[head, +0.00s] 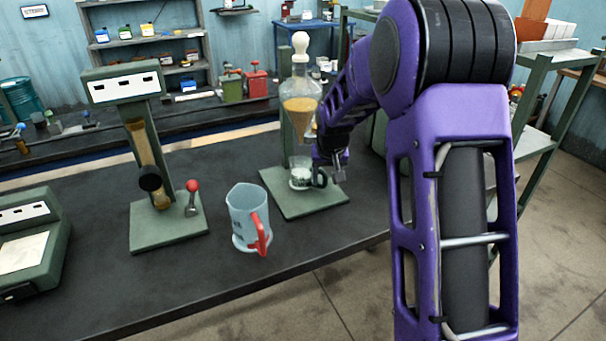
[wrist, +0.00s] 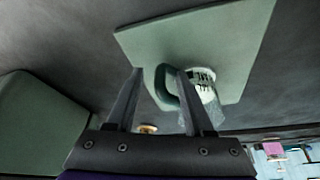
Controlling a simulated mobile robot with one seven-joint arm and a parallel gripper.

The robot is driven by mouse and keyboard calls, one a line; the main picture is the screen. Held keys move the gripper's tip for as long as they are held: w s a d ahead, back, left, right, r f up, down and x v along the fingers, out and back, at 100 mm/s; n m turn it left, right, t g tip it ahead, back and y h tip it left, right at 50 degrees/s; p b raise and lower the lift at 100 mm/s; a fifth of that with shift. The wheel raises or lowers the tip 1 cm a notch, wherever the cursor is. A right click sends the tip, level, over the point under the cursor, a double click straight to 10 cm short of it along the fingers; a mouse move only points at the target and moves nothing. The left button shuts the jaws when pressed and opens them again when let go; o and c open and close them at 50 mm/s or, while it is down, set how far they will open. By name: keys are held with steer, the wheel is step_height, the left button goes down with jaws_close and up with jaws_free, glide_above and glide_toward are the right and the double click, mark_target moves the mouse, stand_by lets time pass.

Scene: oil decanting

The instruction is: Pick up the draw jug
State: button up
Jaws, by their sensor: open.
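A small clear jug (head: 299,174) with markings and a dark handle (head: 320,179) stands upright on the green base plate (head: 290,206), under a glass funnel (head: 300,108) of amber liquid. I take it as the draw jug. My gripper (head: 337,163) is close to the jug's handle side. In the wrist view, the jug (wrist: 205,95) is at the right, and its handle shows beyond and between the two fingers of my open gripper (wrist: 159,70). The right finger covers part of the handle. I cannot tell whether they touch.
A pale blue jug (head: 243,212) with a red handle stands left of the base plate on the dark bench (head: 110,285). A green stand (head: 168,226) with a red-knobbed lever is further left. The bench front is mostly clear. The funnel hangs closely above the clear jug.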

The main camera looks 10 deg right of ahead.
jaws_close()
stand_by(1.3)
